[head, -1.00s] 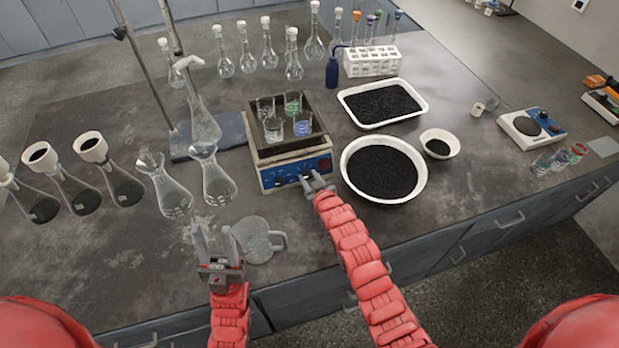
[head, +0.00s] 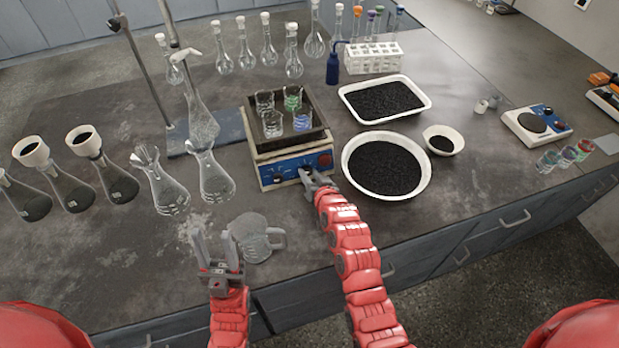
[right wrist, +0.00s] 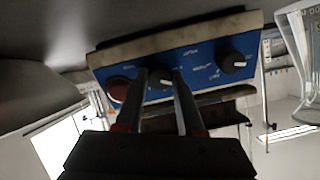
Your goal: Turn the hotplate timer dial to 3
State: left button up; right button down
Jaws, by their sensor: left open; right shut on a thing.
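The blue-fronted device (head: 290,168) stands mid-table, with several small beakers (head: 272,123) on its dark tray top. Its front panel (right wrist: 195,62) appears upside down in the right wrist view, with a red knob (right wrist: 118,88), a middle dial (right wrist: 160,82) and another black dial (right wrist: 232,62). My right gripper (head: 312,181) is at the panel, shut on the middle dial; the fingers partly hide it. The scale marks are too small to read. My left gripper (head: 215,246) is open and empty, left of a glass beaker with a handle (head: 254,238).
A round basin (head: 388,193) of black grains is close right of my right gripper. Flasks (head: 213,180) stand left of the device. A stand rod (head: 145,65) rises behind them. A second, smaller hotplate (head: 524,127) is at the far right. The front left table is clear.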

jog(key=m+b, duration=0.1)
jog(key=m, duration=0.3)
jog(key=shift+m, duration=0.4)
jog(key=m, duration=0.4)
jog(key=shift+m, duration=0.3)
jog(key=m, duration=0.3)
jog(key=shift+r+m, duration=0.1)
jog(key=shift+m, duration=0.2)
jog(key=m, duration=0.2)
jog(key=shift+m+p, duration=0.3)
jog(key=shift+m, duration=0.1)
jog(key=m+p, duration=0.1)
jog(key=m, duration=0.4)
jog(key=shift+m+h, duration=0.3)
jog(key=shift+h, duration=0.1)
jog(key=c, duration=0.5)
grip_release()
jog(key=shift+a, duration=0.1)
